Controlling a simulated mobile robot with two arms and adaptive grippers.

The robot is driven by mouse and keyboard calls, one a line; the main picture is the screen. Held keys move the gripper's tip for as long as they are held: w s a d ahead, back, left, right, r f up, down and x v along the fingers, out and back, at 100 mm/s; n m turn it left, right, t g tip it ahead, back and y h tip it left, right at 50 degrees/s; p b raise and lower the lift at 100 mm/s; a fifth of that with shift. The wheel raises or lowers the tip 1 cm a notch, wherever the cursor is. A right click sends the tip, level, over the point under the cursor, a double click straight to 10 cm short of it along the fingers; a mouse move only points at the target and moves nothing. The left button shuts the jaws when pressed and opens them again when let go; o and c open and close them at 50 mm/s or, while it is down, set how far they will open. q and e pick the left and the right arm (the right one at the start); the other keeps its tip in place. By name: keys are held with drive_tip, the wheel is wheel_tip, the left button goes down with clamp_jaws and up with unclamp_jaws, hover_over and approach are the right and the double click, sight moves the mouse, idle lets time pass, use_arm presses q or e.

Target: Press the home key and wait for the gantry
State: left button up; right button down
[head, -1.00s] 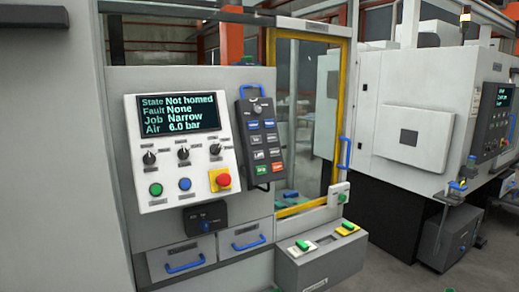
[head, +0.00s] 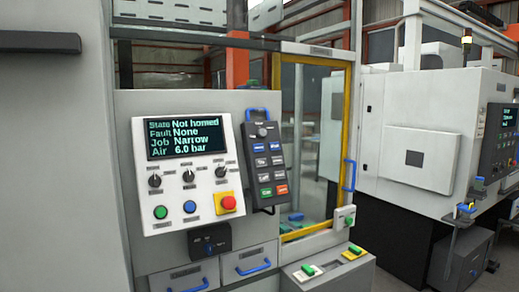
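A white control panel (head: 150,190) on the grey cabinet has a dark screen (head: 187,138) reading State Not homed, Fault None, Job Narrow, Air 6.0 bar. Below it are several black selector knobs, a green button (head: 160,212), a blue button (head: 190,206) and a red emergency stop (head: 228,202) on a yellow plate. Right of it hangs a dark pendant (head: 264,158) with a blue handle and blue, grey, green and orange keys. The key labels are too small to read surely. Neither of my grippers shows.
A yellow-framed door (head: 348,120) with a blue handle stands right of the pendant. A low box (head: 330,275) with green buttons juts out below it. Drawers (head: 245,262) with blue handles are under the panel. Another white machine (head: 420,150) stands at the right.

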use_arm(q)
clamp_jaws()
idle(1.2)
